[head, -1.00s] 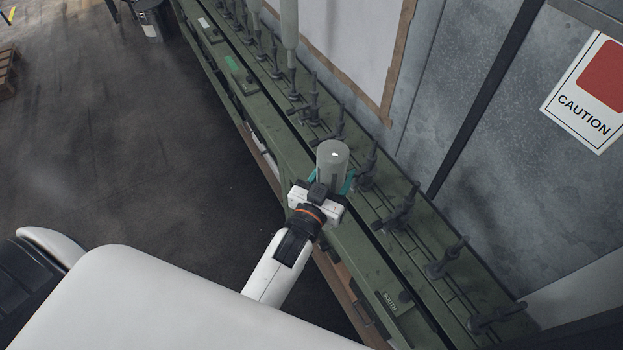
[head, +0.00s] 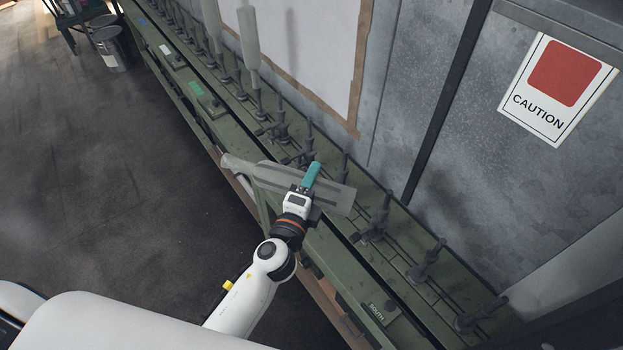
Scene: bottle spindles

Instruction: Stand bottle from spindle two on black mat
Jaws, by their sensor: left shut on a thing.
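My left gripper (head: 308,180), with teal fingertips, is shut around the middle of a translucent grey bottle (head: 268,178). The bottle is tipped over close to horizontal, its narrow neck to the left and its wide base to the right. It shows above the green spindle bench, and its neck end reaches past the bench's front edge. Upright spindles (head: 372,222) line the bench, and several of them are bare. I cannot tell which one is spindle two. I cannot make out a black mat. My right gripper is out of view.
Two other bottles stand upside down on spindles farther back, the nearer one (head: 249,38) clearest. The green bench (head: 345,262) runs along a grey metal wall with a caution sign (head: 558,88). Open dark floor (head: 110,190) lies left; a metal bucket (head: 110,48) stands at the far left.

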